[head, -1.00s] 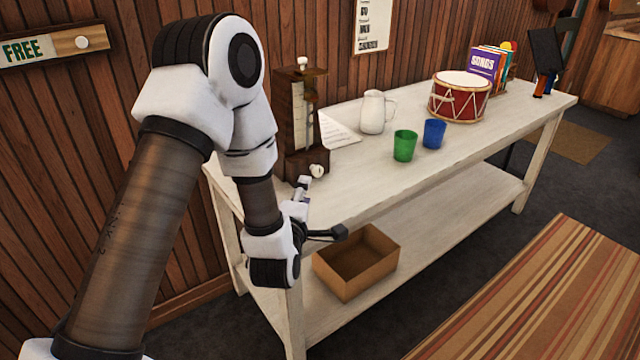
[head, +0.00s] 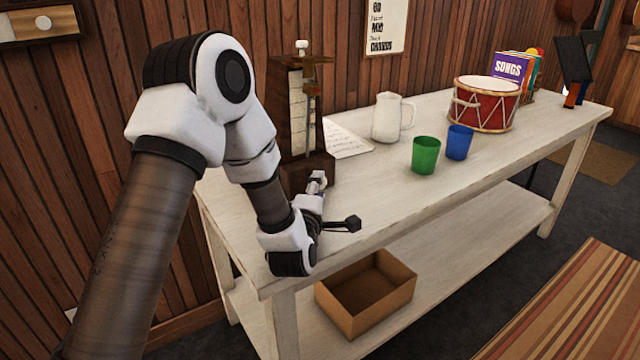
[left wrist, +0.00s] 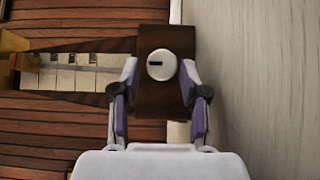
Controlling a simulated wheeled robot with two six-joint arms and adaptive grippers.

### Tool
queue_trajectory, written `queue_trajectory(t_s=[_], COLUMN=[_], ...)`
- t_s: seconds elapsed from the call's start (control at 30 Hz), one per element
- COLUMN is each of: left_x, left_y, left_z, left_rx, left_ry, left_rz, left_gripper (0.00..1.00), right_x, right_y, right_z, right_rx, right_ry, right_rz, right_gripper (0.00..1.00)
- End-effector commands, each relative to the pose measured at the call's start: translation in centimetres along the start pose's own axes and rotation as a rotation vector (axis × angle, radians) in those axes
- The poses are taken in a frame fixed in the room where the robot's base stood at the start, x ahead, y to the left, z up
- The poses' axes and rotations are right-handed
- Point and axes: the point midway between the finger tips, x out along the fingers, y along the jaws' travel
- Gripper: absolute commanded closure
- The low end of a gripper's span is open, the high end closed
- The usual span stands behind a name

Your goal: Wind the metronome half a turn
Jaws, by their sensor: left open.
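The dark wooden metronome (head: 283,105) stands upright on the left end of the white table, with a pale scale strip on its front. In the left wrist view it lies sideways, and its round white winding knob (left wrist: 161,65) with a dark slot shows on the base block. My left gripper (head: 334,204) is in front of the metronome's base. In the left wrist view the left gripper (left wrist: 160,78) is open, one finger to each side of the knob, with gaps between. In the head view the finger covers most of the knob. My right gripper is not in view.
A white sheet and a white jug (head: 386,118) stand right of the metronome. Green (head: 425,156) and blue (head: 459,142) cups, a red drum (head: 483,108) and songbooks (head: 511,70) are farther along the white table (head: 400,190). An open cardboard box (head: 366,300) sits on the lower shelf.

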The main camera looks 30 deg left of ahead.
Motion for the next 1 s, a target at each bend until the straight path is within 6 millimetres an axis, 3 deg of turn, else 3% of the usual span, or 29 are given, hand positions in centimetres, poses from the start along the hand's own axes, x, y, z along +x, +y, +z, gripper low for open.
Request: queue_trajectory(t_s=[0.2,0.43,0.57,1.0], left_x=[2.8,2.9,2.9,2.9], left_y=[-0.1,-0.1,-0.1,0.2], left_z=[0.0,0.0,0.0,0.0], left_rx=[0.0,0.001,0.001,0.033], left_ry=[0.001,0.0,0.0,0.0], left_rz=[-0.001,-0.001,-0.001,-0.034], left_gripper=[0.56,0.56,1.0,1.0], right_x=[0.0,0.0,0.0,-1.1], right_y=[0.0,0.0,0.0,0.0], right_z=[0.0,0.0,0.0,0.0], right_rx=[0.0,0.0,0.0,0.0], right_ry=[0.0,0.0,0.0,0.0], right_rz=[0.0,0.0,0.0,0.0], right_gripper=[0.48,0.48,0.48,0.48])
